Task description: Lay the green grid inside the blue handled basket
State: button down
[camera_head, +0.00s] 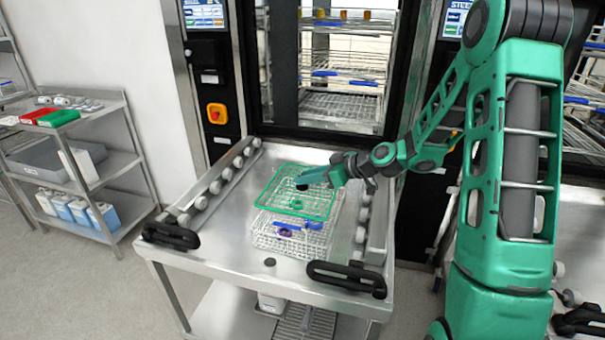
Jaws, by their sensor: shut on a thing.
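The green grid (283,199) is a flat wire frame. It is over the wire basket with blue handles (262,240) on the steel trolley, covering much of the basket's top. My gripper (303,182) is shut on the green grid near its middle right. The grid looks nearly level; whether it touches the basket rim or hangs above it I cannot tell. A blue handle (298,227) shows at the basket's near side. The basket's far part is hidden under the grid and my arm.
The steel trolley (215,250) has roller rails on both sides and black handles (347,279) at the front. The washer opening (340,100) with wire racks is behind. A side shelf (100,120) with bottles stands at left. The trolley top left of the basket is clear.

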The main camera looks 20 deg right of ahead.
aim_at(315, 192)
jog(key=shift+f, duration=2.95)
jog(key=shift+s, duration=0.2)
jog(key=shift+f, duration=2.7)
jog(key=c, duration=1.4)
grip_release()
jog(key=shift+s+r, duration=0.1)
